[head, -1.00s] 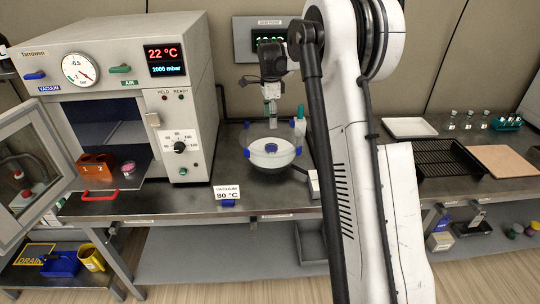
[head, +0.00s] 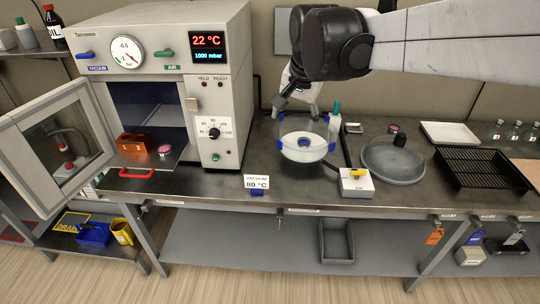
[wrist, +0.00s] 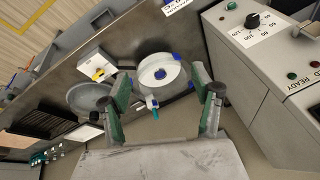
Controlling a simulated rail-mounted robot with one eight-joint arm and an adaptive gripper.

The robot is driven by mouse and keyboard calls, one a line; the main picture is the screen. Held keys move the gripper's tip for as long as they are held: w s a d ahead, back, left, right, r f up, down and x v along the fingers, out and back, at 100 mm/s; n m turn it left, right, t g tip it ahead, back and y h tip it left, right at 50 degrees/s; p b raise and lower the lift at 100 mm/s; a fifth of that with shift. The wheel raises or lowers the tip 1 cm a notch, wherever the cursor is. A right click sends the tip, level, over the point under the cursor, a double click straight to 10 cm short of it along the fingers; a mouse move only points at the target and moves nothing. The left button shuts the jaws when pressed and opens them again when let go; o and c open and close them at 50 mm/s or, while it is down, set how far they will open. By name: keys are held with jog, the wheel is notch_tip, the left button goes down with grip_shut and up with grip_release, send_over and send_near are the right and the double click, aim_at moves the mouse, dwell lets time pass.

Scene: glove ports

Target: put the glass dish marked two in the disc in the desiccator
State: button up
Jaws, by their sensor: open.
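The desiccator (head: 304,152) is a clear glass bowl on the bench right of the oven, holding a white disc with a blue centre; it also shows in the wrist view (wrist: 160,75). No dish is clearly seen on the disc. A small pink-topped round item (head: 165,150) sits in the open oven beside an orange block (head: 133,143) with a white 2; I cannot read any mark on the item. Another pink-topped item (head: 394,128) stands at the bench's back. My gripper (wrist: 160,85) is open and empty, above and behind the desiccator in the head view.
The oven door (head: 60,145) stands open to the left. A grey round lid (head: 393,165) with a black knob lies right of the desiccator. A white box (head: 356,184) with a yellow item, a teal-capped bottle (head: 335,122) and a black rack (head: 485,170) are nearby.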

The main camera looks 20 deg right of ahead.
jog(key=s+a+f+n+t, duration=0.1)
jog(key=s+a+f+n, duration=0.1)
jog(key=s, duration=0.3)
jog(key=s+a+f+n+t, duration=0.1)
jog(key=s+a+f+n, duration=0.1)
jog(key=s, duration=0.4)
jog(key=s+a+f+n+t, duration=0.1)
jog(key=s+a+f+n, duration=0.1)
jog(key=s+n, duration=0.2)
jog(key=shift+s+f+n+y, duration=0.3)
jog(key=shift+s, duration=0.95)
